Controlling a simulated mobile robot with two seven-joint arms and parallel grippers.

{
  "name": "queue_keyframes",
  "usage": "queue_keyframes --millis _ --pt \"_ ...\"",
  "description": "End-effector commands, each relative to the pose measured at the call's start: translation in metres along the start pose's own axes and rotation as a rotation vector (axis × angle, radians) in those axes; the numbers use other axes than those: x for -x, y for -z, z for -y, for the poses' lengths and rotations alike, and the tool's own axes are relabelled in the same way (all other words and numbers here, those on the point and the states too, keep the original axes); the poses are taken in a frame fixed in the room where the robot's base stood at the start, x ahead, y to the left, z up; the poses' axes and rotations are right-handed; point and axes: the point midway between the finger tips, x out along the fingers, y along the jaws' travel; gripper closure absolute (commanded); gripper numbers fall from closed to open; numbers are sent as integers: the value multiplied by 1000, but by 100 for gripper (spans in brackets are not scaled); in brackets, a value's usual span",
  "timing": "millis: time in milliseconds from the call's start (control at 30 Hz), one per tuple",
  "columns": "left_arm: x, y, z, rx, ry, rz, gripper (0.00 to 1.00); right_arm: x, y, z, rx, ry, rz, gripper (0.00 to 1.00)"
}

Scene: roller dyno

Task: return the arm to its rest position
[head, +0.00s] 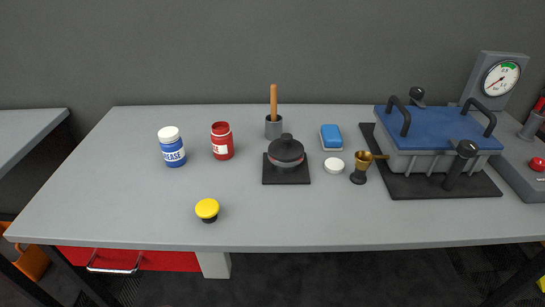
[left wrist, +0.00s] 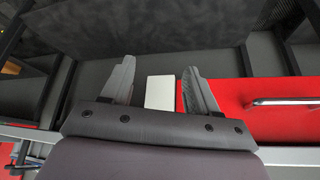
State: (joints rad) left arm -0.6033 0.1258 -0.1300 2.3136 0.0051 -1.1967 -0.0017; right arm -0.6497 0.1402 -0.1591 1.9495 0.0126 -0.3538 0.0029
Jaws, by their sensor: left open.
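My left gripper (left wrist: 160,88) shows in the left wrist view with its two grey fingers apart and nothing between them. Behind the gap are a white panel and a red drawer front (left wrist: 240,95) with a metal handle. No gripper or arm of mine shows in the head view. My right gripper is in neither view.
The grey table (head: 120,215) holds a blue jar (head: 173,152), a red jar (head: 222,147), a yellow knob (head: 207,208), a black round-topped device (head: 286,155), a brass cup (head: 362,162) and a blue-lidded box (head: 430,128). The table's front left is clear.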

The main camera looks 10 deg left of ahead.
Motion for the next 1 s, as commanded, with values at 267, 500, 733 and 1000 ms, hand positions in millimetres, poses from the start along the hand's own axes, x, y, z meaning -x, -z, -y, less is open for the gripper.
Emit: queue_keyframes --millis 267,500,733,1000 --pt "-45 4 -9 -4 -22 -237 41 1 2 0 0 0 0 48" --pt "-60 2 -14 -3 -34 -391 41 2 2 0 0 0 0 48" --pt "-62 2 -15 -2 -36 -428 41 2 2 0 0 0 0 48" --pt "-62 2 -15 -2 -36 -428 41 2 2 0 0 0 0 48"
